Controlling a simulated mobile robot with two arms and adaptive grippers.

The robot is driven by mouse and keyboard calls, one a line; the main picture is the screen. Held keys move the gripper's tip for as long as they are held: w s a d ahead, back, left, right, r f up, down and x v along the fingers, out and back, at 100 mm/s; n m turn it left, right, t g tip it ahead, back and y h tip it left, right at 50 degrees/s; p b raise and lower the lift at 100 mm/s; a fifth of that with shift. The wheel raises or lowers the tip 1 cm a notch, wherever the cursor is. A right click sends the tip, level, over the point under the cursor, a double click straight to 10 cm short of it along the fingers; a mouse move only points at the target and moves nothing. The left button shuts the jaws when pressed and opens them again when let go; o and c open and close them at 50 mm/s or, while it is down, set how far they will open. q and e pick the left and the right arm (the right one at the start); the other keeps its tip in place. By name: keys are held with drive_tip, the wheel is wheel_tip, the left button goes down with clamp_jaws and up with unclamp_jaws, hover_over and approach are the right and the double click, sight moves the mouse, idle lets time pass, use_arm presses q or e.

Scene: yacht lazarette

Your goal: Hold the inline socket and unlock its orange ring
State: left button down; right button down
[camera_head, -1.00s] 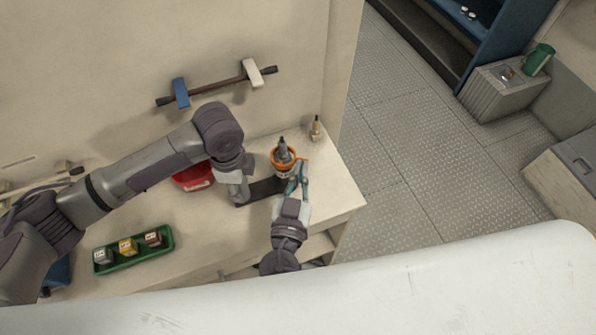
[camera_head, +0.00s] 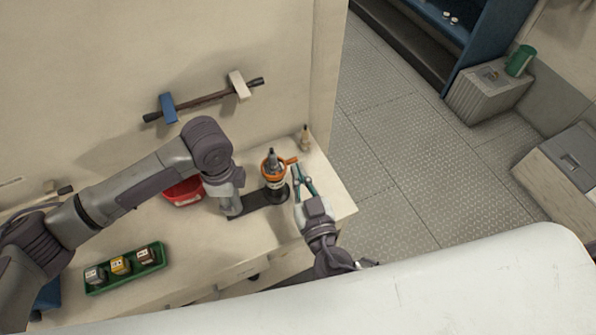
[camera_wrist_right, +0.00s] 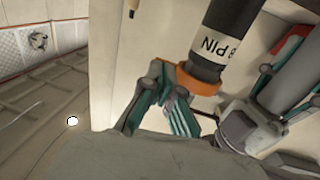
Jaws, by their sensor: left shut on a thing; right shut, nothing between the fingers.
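The inline socket (camera_head: 273,180) stands upright near the right end of the bench, with a dark cable end rising from its top. Its orange ring (camera_head: 266,167) has a tab sticking out to the right. The right wrist view shows the dark body marked "8 PIN" (camera_wrist_right: 216,45) and the orange ring (camera_wrist_right: 196,81) close to my fingers. My left gripper (camera_head: 240,200) is shut on the socket from the left; its fingertips are mostly hidden in the head view. My right gripper (camera_head: 301,178) is shut and empty, just right of the socket and below the tab, apart from the ring.
A red bin (camera_head: 183,192) stands behind my left arm. A green tray (camera_head: 127,278) with several small blocks lies at the front left. A small bottle-like item (camera_head: 304,138) stands at the back corner. A rail with blue and white clamps (camera_head: 205,101) is on the wall.

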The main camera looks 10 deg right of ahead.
drive_tip(key=s+d, duration=0.3)
drive_tip(key=s, duration=1)
drive_tip(key=shift+s, duration=0.15)
use_arm(q)
drive_tip(key=c, duration=0.6)
unclamp_jaws()
